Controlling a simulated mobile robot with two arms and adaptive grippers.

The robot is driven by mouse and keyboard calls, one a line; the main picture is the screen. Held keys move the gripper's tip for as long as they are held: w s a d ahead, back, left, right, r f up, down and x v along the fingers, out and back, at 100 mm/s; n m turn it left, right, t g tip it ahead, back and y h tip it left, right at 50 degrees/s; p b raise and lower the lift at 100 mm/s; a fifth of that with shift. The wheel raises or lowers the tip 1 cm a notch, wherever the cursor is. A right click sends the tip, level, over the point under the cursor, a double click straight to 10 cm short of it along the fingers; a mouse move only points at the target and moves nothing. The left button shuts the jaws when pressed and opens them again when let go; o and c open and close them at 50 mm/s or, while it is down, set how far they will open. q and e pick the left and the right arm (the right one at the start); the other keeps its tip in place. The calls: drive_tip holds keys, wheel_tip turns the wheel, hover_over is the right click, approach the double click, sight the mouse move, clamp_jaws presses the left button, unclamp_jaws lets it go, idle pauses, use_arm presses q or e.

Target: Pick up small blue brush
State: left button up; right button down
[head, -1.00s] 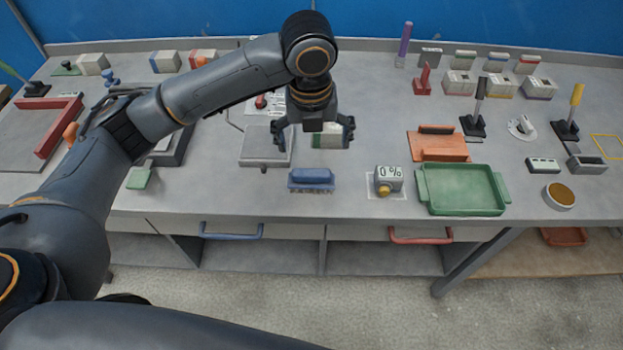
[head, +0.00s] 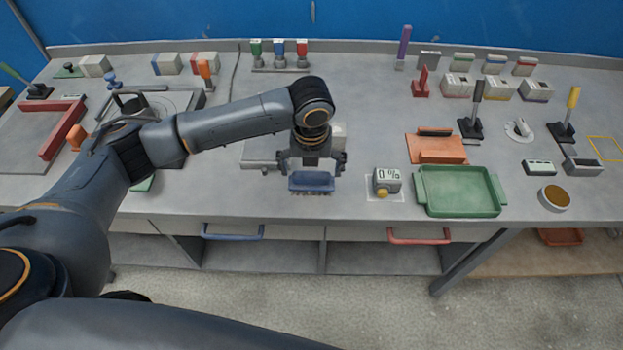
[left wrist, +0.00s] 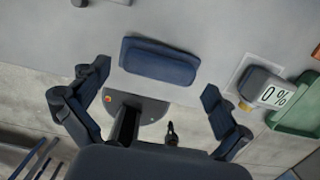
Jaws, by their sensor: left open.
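The small blue brush (head: 311,181) lies bristles down near the front edge of the grey bench, left of the percent display box. It also shows in the left wrist view (left wrist: 159,61), slightly tilted in the picture, ahead of and between the fingers. My left gripper (head: 311,164) is open and empty, with its fingers spread to either side above the brush. In the left wrist view, the left gripper (left wrist: 146,97) shows a clear gap between each finger and the brush. My right gripper is not in view.
The box reading 0 % (head: 387,181) and a green tray (head: 460,212) stand to the right of the brush. An orange board (head: 437,148) lies behind the tray. Blue (head: 232,232) and red (head: 419,236) drawer handles stick out below the bench's front edge.

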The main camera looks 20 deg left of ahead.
use_arm(q)
drive_tip(key=shift+w+f, duration=0.15)
drive_tip(key=shift+f, duration=0.95)
drive_tip(key=c, duration=1)
drive_tip(key=shift+r, duration=0.15)
drive_tip(key=shift+c, duration=0.2)
drive_tip(key=shift+w+r+b, duration=0.1)
drive_tip(key=shift+r+b, duration=0.25)
drive_tip(key=shift+r, duration=0.2)
drive_tip(key=s+d+r+b, duration=0.2)
drive_tip(key=s+d+r, duration=0.6)
drive_tip(key=s+r, duration=0.3)
drive_tip(key=shift+s+r, duration=0.3)
drive_tip(key=shift+r, duration=0.05)
